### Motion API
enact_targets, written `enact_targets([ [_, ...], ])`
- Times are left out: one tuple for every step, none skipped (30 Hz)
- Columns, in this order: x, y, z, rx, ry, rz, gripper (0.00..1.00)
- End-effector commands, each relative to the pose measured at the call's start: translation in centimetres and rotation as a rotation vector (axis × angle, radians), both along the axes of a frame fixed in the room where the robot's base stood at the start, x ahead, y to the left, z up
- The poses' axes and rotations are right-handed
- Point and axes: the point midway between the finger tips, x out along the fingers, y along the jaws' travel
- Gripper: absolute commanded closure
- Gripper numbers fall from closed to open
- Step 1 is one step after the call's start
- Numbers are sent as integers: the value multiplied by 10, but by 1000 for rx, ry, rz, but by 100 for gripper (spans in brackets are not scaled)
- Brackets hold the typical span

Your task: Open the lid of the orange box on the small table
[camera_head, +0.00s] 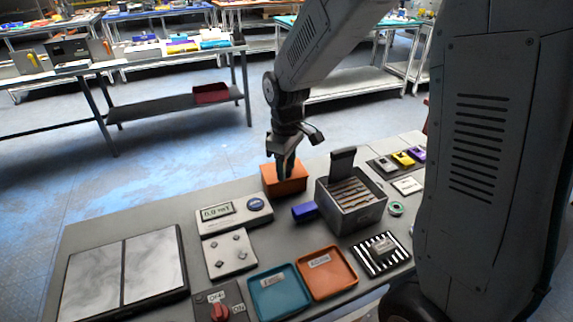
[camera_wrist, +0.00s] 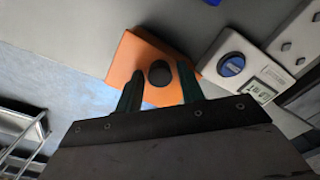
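The orange box (camera_head: 284,181) stands near the far edge of the grey table (camera_head: 150,219), behind the scale. My gripper (camera_head: 287,166) is above it, pointing down, and hides part of its top. In the wrist view the orange box (camera_wrist: 137,62) has a round dark knob (camera_wrist: 159,73) on its top. My gripper's two fingers (camera_wrist: 160,92) are apart, one on each side of the knob, with nothing seen between them but the knob. The lid looks closed. I cannot tell whether the fingers touch the lid.
A scale (camera_head: 234,214) stands left of the box. A dark blue block (camera_head: 304,211) and a grey open-lidded container (camera_head: 350,207) are to the right. A teal tray (camera_head: 279,292) and an orange tray (camera_head: 327,273) lie in front. Free tabletop lies left of the scale.

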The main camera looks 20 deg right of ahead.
Motion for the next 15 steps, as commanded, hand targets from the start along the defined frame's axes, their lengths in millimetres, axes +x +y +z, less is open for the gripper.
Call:
enact_targets([
  [0, 0, 0, 0, 0, 0, 77],
  [0, 0, 0, 0, 0, 0, 85],
  [0, 0, 0, 0, 0, 0, 97],
  [0, 0, 0, 0, 0, 0, 100],
  [0, 0, 0, 0, 0, 0, 100],
  [0, 0, 0, 0, 0, 0, 100],
  [0, 0, 0, 0, 0, 0, 100],
  [0, 0, 0, 0, 1, 0, 100],
  [0, 0, 0, 0, 4, 0, 100],
  [0, 0, 1, 1, 7, 0, 100],
  [1, 0, 1, 1, 11, -1, 100],
  [1, 0, 1, 1, 18, -1, 100],
  [2, 0, 2, 2, 27, -1, 100],
  [2, 0, 2, 3, 35, -1, 100],
  [3, 0, 3, 5, 50, -2, 100],
])
